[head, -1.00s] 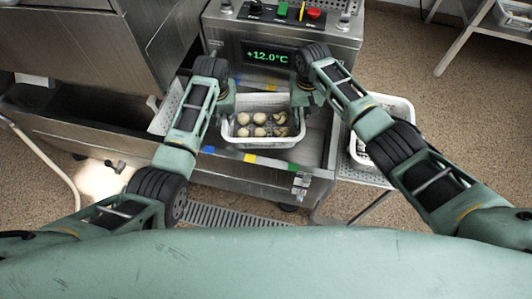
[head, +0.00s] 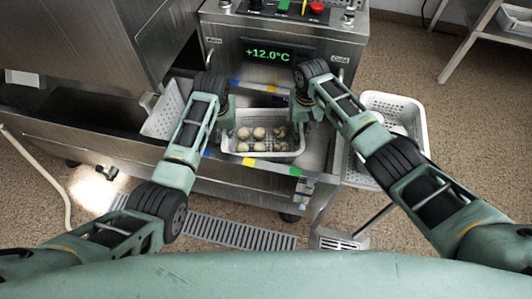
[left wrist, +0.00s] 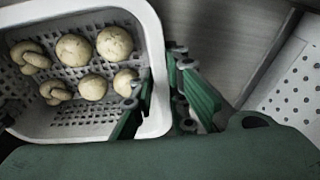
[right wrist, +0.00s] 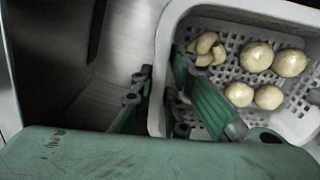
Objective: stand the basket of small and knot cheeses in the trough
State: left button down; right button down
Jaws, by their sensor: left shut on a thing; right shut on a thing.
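A white perforated basket (head: 262,153) holds several small round cheeses (head: 259,133) and knot cheeses, which show at the left in the left wrist view (left wrist: 31,58). My left gripper (head: 229,110) is shut on the basket's left rim, and my right gripper (head: 300,108) is shut on its right rim. The basket hangs level between them. It is over or inside the steel trough (head: 318,150), close behind the front edge with coloured tapes; I cannot tell whether it touches the bottom. The fingertips are partly hidden by the arms in the head view.
A perforated white panel or basket (head: 165,112) stands in the trough left of the held basket. A control box with a +12.0°C display (head: 267,53) stands behind. Another white basket (head: 415,107) sits on a side stand at the right. A floor grate lies in front.

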pick_arm(q)
jog(key=shift+a+f, duration=0.1)
jog(key=shift+f, duration=0.05)
pick_arm(e)
jog(key=shift+f, duration=0.1)
